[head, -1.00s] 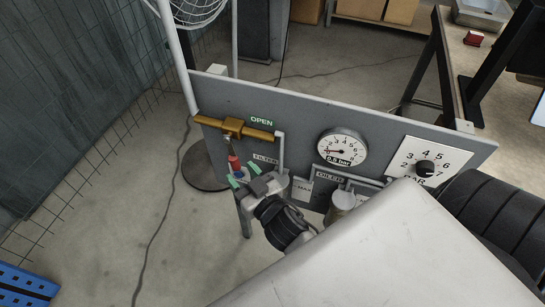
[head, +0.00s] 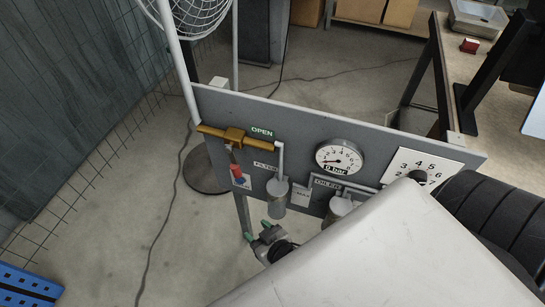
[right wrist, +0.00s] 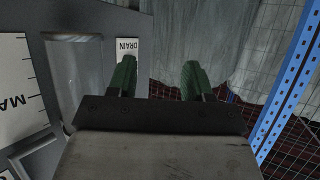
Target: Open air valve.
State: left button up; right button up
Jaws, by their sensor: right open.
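The air valve (head: 238,136) is a brass body on a pipe at the panel's upper left. Its lever hangs down from the valve and ends in a red grip (head: 237,172). A green OPEN label (head: 262,132) sits to the right of the valve. My right gripper (head: 257,231) is open and empty, below the panel's lower edge and apart from the red grip. In the right wrist view its green fingertips (right wrist: 157,78) are spread with nothing between them. My left gripper is out of view.
The grey panel (head: 300,125) carries a filter bowl (head: 278,190), an oiler bowl (head: 340,208), a gauge (head: 339,158) reading 0 bar and a dial plate (head: 420,165). A fan (head: 195,15) stands behind left. A DRAIN label (right wrist: 127,48) is near my fingers.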

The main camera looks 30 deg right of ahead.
jog(key=s+f+g+p, duration=0.2)
jog(key=s+f+g, duration=0.1)
jog(key=s+f, duration=0.3)
jog(key=shift+d+f, duration=0.3)
jog(key=shift+f, duration=1.1)
